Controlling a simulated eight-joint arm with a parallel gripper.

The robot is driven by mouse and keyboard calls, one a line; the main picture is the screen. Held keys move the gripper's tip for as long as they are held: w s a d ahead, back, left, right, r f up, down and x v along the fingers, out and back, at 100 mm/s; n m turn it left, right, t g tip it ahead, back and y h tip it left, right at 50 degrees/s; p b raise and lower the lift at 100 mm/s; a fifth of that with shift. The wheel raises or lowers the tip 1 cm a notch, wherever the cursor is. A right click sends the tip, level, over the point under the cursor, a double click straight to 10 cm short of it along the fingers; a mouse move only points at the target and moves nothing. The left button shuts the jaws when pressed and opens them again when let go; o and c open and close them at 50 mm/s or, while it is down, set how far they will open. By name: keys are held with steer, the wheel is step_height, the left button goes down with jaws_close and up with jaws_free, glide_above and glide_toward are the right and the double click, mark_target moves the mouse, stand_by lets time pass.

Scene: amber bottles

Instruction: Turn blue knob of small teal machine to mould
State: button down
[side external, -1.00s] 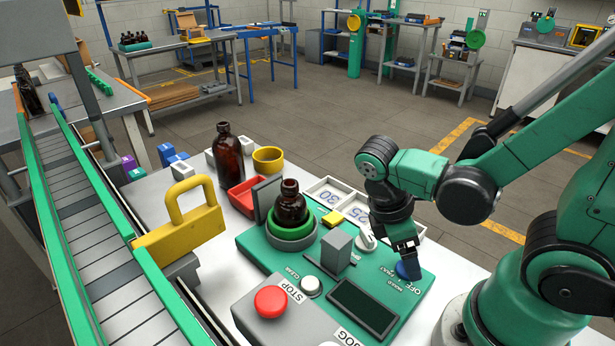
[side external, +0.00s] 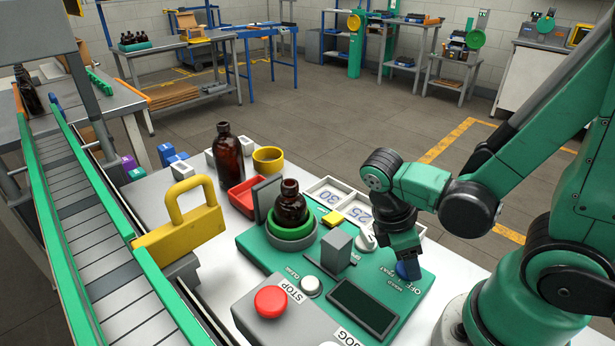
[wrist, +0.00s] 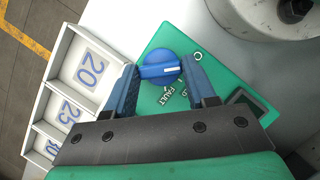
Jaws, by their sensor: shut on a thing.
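The blue knob (wrist: 155,59) sits on the small teal machine (wrist: 216,64), with a white pointer line aimed right in the wrist view. My gripper (wrist: 161,73) is shut on the knob, one blue finger on each side. The "FAULT" label shows below the knob; a label partly hidden by the right finger ends in "LD". I cannot tell which label the pointer meets. In the side view, my gripper (side external: 408,267) points down at the knob, and the teal machine (side external: 262,252) carries an amber bottle (side external: 290,205) in a green ring.
A white tray (wrist: 67,72) with numbered compartments lies beside the machine. A grey box with a red STOP button (side external: 270,301) stands in front. A yellow padlock-shaped block (side external: 182,235), another amber bottle (side external: 228,152) and a conveyor (side external: 88,225) are to the left.

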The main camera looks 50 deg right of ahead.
mark_target(392, 261)
steer(key=shift+m, duration=0.3)
steer(key=m, duration=0.1)
steer(key=m+y, duration=0.1)
steer(key=m, duration=0.1)
steer(key=shift+w+d+m+g, duration=0.1)
steer(key=shift+d+m+g, duration=0.05)
steer(key=shift+m+g, duration=0.2)
steer(key=shift+d+m+g+y, duration=0.15)
steer(key=shift+m+y, duration=0.4)
steer(key=shift+m, duration=0.6)
steer(key=shift+a+m+g+y, duration=0.1)
steer(key=shift+m+y, duration=0.45)
steer(key=shift+m, duration=0.55)
steer(key=shift+c, duration=1.4)
jaws_free()
steer(key=shift+v, duration=2.8)
